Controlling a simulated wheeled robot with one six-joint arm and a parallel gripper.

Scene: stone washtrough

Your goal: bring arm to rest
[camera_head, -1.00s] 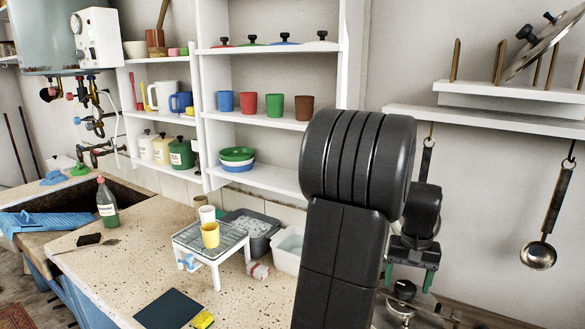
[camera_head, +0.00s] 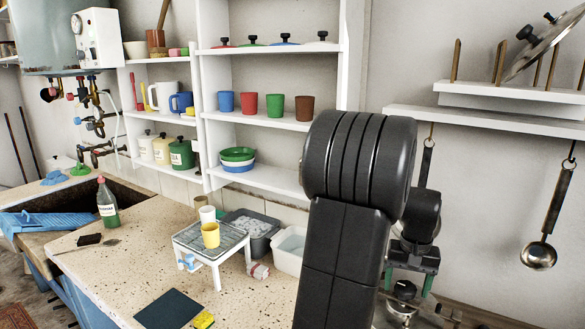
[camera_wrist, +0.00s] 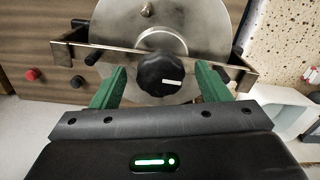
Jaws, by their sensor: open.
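My gripper (camera_head: 408,281) is at the right in the head view, partly behind my own dark arm. In the wrist view my gripper (camera_wrist: 160,88) is open, with a black knob (camera_wrist: 164,74) on a round metal lid (camera_wrist: 140,25) showing beyond the gap between the fingers. I cannot tell the exact distance between fingers and knob.
The stone counter (camera_head: 130,255) holds a small white table (camera_head: 215,265) with a yellow cup (camera_head: 210,235), a grey tub (camera_head: 252,228) and a white tub (camera_head: 290,250). Shelves (camera_head: 265,120) stand behind. A ladle (camera_head: 540,250) hangs at the right wall.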

